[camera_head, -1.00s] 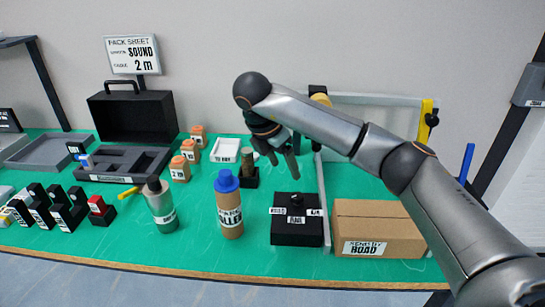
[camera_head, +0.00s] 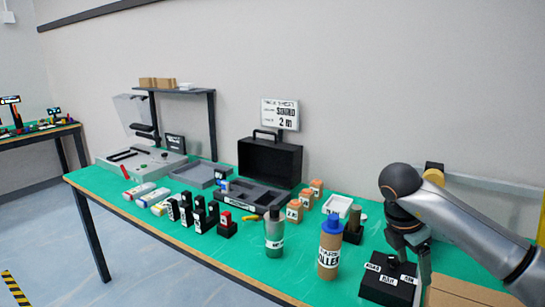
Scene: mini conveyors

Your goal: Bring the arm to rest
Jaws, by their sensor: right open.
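My right arm comes in from the right edge of the head view. Its gripper (camera_head: 410,262) points down over the right part of the green bench, with its jaws apart and nothing seen between them. The fingers overlap the black labelled box (camera_head: 378,289) in the picture; whether they touch it I cannot tell. The blue-capped brown bottle (camera_head: 330,256) stands upright to the left of the gripper. My left gripper is not in view.
The green bench (camera_head: 150,213) runs to the left. An open black case (camera_head: 270,160) stands at the back under the pack sheet sign (camera_head: 280,114). A grey-green bottle (camera_head: 274,238), several black blocks and a cardboard box (camera_head: 460,292) stand along the bench. A second table (camera_head: 40,134) is at far left.

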